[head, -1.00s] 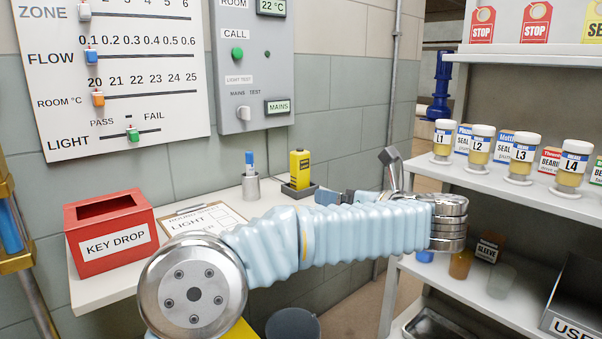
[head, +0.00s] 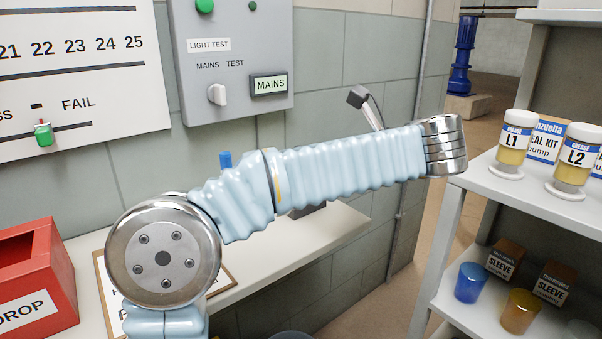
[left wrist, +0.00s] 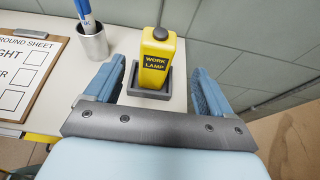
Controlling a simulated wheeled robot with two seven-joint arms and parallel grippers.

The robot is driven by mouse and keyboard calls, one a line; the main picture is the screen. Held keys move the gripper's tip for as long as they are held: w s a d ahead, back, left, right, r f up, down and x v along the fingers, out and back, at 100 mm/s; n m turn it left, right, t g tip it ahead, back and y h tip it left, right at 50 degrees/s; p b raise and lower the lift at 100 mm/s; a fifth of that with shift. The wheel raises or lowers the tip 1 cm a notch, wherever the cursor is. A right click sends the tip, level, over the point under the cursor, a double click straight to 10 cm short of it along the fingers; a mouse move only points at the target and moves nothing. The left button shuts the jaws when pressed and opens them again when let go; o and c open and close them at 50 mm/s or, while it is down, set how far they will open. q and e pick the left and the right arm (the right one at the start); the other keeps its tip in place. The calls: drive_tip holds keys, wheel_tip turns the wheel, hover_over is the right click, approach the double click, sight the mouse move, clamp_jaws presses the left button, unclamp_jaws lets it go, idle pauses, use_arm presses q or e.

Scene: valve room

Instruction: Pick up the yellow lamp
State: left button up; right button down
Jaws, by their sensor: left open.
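The yellow lamp (left wrist: 156,57), labelled WORK LAMP with a dark knob on top, stands upright in a dark grey square holder (left wrist: 150,93) in the left wrist view. My left gripper (left wrist: 158,80) is open, with one blue finger on each side of the lamp and the holder; I cannot tell how far the fingertips reach past it. In the head view my left arm hides the lamp and the gripper's fingers. Only a dark edge, likely of the holder (head: 308,210), shows below the arm. My right gripper is not in view.
A metal cup (left wrist: 92,46) with blue pens stands left of the lamp, beside a clipboard (left wrist: 28,62). A red key drop box (head: 62,262) is at the left of the white counter (head: 335,222). The wall is close behind; a shelf (head: 463,185) with jars stands right.

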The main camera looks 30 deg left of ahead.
use_arm(q)
drive_tip(key=p+x, duration=0.1)
drive_tip(key=x, duration=0.9)
drive_tip(key=shift+a, duration=0.25)
drive_tip(key=c, duration=1.1)
drive_tip(key=shift+c, duration=0.4)
